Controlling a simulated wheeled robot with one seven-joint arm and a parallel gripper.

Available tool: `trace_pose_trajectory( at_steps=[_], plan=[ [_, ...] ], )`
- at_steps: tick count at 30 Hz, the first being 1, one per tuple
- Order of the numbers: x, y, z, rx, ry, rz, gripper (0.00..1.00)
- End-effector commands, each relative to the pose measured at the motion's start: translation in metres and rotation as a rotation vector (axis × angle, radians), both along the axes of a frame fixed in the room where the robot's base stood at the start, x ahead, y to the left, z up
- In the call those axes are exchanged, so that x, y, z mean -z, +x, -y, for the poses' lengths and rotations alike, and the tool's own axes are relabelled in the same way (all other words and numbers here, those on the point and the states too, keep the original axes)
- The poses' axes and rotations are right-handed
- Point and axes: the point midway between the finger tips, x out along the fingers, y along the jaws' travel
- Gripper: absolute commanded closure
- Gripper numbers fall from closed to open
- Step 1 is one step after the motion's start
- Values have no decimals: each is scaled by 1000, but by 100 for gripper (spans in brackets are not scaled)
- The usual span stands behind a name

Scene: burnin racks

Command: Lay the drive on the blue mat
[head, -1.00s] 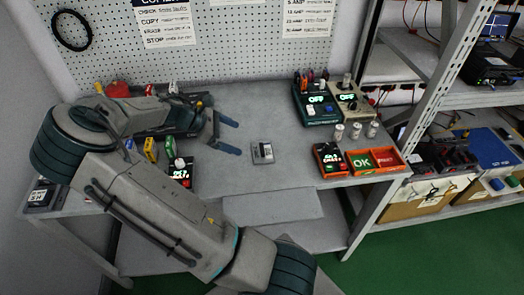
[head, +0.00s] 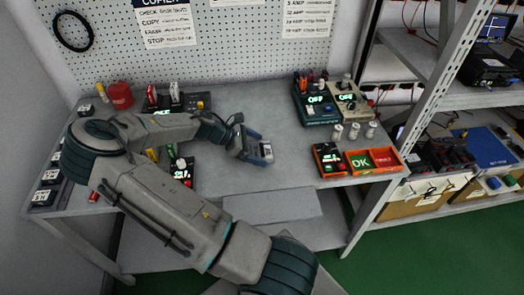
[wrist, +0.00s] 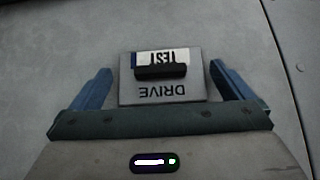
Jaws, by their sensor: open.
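The drive (head: 265,150) is a small grey block lying on the grey bench, partly hidden by my gripper in the head view. In the wrist view the drive (wrist: 163,93) has a white TEST label, a black bar and the word DRIVE upside down. My gripper (wrist: 160,70) is open, with one blue finger to each side of the drive and a visible gap to both. It also shows at the drive in the head view (head: 263,147). A blue mat (head: 486,148) lies on the lower shelf of the rack at the right, with small objects at its front.
Orange-edged OK and reject trays (head: 372,161) stand at the bench's right front. Two devices with OFF displays (head: 318,107) and several small cylinders are behind them. The metal rack's upright (head: 425,90) stands between bench and mat. The bench front is clear.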

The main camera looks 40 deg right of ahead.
Motion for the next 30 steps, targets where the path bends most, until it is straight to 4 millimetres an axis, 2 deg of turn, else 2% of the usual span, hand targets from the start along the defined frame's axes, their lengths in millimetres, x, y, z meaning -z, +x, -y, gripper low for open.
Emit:
trace_pose_trajectory(
  at_steps=[2, 3, 6, 9, 20, 26, 29, 30],
  plan=[
    [0, 0, 0, 0, 0, 0, 0],
    [0, 0, 0, 0, 0, 0, 6],
    [0, 0, 0, 0, 0, 0, 33],
    [0, 0, 0, 0, 0, 0, 39],
    [-5, 0, 0, 1, 0, 1, 39],
    [-22, 0, -1, 3, 2, 4, 39],
    [-38, 0, 0, 1, 3, 3, 39],
    [-44, -5, 2, 6, 3, 3, 39]
  ],
)
